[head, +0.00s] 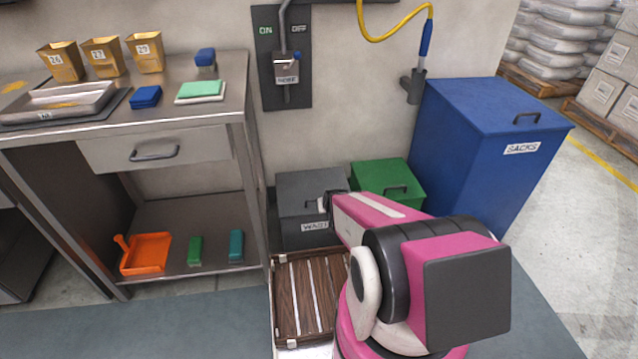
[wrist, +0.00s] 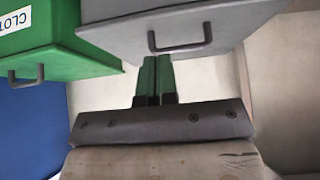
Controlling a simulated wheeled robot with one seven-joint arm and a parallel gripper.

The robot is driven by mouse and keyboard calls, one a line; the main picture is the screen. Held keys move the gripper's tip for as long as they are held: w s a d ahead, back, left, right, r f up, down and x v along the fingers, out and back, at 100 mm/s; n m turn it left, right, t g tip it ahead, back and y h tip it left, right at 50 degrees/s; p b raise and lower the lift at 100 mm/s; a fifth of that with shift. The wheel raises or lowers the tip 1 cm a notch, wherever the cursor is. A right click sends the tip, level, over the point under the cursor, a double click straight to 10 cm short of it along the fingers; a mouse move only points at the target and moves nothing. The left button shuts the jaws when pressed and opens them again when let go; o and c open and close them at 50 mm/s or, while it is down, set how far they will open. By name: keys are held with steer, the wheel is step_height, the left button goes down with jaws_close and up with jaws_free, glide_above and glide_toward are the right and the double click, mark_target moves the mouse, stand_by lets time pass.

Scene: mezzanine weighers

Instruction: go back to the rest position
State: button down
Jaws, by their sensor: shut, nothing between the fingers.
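My gripper (wrist: 154,82) shows in the wrist view as two dark green fingers side by side, closed together with nothing between them. Its fingertips point toward the grey waste bin (wrist: 180,30), which fills the top of that view. I cannot tell the gap between the fingertips and the bin. In the head view my pink and black arm reaches forward at the lower right, its far end in front of the grey waste bin (head: 300,190). The fingers cannot be made out clearly there.
A green bin (head: 385,175) and a tall blue sacks bin (head: 490,130) stand right of the waste bin. A steel bench (head: 180,120) is at left, with an orange dustpan (head: 147,254) on its lower shelf. A slatted brown tray (head: 305,300) lies beside my arm.

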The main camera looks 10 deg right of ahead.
steer(key=s+r+g, duration=0.2)
steer(key=r+g, duration=0.1)
steer(key=r, duration=0.4)
steer(key=s+r+g, duration=0.3)
steer(key=r+g, duration=0.1)
steer(key=r, duration=0.4)
steer(key=shift+s+d+r, duration=0.2)
steer(key=shift+s+d, duration=0.1)
